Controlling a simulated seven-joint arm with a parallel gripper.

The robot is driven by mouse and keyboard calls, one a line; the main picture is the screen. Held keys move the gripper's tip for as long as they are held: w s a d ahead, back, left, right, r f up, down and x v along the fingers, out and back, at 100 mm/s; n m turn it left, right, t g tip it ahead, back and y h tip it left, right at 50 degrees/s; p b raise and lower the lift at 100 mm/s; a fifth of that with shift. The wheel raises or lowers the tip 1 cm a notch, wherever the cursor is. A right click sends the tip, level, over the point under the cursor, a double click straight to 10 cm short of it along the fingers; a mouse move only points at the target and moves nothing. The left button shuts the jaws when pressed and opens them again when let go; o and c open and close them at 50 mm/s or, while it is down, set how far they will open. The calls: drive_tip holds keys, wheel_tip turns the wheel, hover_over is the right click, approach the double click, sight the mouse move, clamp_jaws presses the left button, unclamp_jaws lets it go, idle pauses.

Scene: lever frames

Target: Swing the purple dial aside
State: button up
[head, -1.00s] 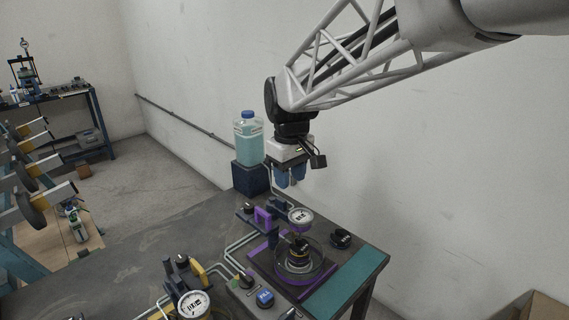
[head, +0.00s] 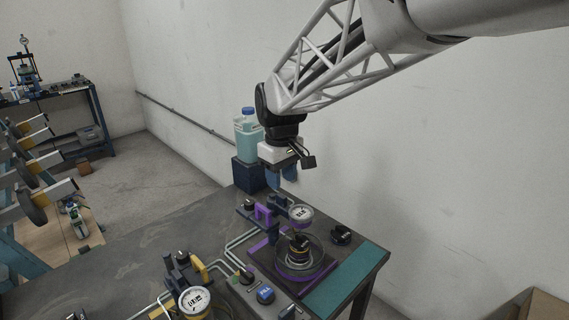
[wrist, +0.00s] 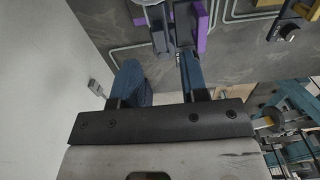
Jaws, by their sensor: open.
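The purple dial (head: 301,213) is a round white-faced gauge on a purple mount. In the head view it stands over a round glass dish (head: 299,262) on a purple-edged base at the right of the bench. A purple bracket (head: 263,214) stands just left of it, and it also shows in the wrist view (wrist: 201,28). A pale round edge at the top of the wrist view may be the dial, but it is cut off. My gripper (head: 282,177) is open, pointing down above and behind the dial, apart from it. Its two blue fingers (wrist: 158,75) are spread with nothing between them.
A bottle of teal liquid (head: 247,137) stands on a dark block left of my gripper. A second gauge with yellow parts (head: 194,301) sits at the front. A black knob (head: 341,234) is right of the dial. A teal mat (head: 345,284) is clear.

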sight(281, 196)
drive_tip(key=shift+f, duration=2.95)
clamp_jaws()
